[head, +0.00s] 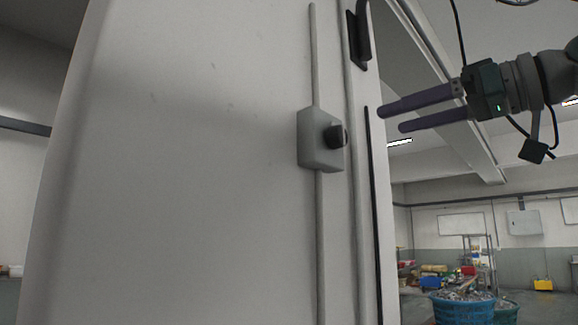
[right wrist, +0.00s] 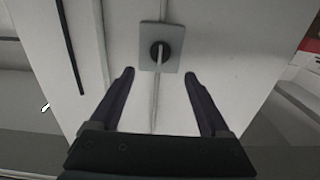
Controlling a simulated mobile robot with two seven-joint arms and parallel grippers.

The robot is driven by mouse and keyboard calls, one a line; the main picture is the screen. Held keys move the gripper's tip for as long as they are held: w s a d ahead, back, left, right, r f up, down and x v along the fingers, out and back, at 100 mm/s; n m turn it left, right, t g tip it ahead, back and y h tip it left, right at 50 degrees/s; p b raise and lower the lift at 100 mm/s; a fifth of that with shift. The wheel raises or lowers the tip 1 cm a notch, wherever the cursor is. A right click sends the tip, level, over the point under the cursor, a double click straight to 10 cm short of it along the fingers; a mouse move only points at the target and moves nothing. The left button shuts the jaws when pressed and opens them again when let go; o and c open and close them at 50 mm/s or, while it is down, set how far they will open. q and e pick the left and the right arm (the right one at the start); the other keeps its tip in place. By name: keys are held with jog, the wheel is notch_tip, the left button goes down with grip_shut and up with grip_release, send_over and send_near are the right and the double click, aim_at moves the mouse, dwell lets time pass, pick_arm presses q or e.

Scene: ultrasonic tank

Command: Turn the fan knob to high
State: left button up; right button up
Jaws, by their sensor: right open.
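The fan knob (head: 335,136) is a dark round knob on a small grey switch box (head: 314,150), fixed to a tall pale panel. In the right wrist view the knob (right wrist: 160,51) shows face on, with a light grip bar that stands about upright. My right gripper (head: 392,119) is open and empty, to the right of the knob in the head view. In the right wrist view its two fingers (right wrist: 158,76) lie to either side of the switch box and below the knob, apart from it. I cannot read any setting marks. My left gripper is not in view.
A conduit (head: 313,55) runs up and down from the switch box. A dark handle (head: 359,40) sits at the panel's upper right edge. Blue tubs (head: 462,312) stand far back at lower right. The panel left of the box is bare.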

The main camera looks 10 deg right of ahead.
aim_at(344, 135)
jog(key=p+x, duration=0.7)
jog(key=x, duration=0.1)
jog(key=shift+w+a+r, duration=0.2)
jog(key=shift+r, duration=0.05)
jog(key=shift+w+a+f+p, duration=0.25)
jog(key=shift+w+a+p, duration=0.05)
jog(key=shift+w+p, duration=0.15)
grip_shut()
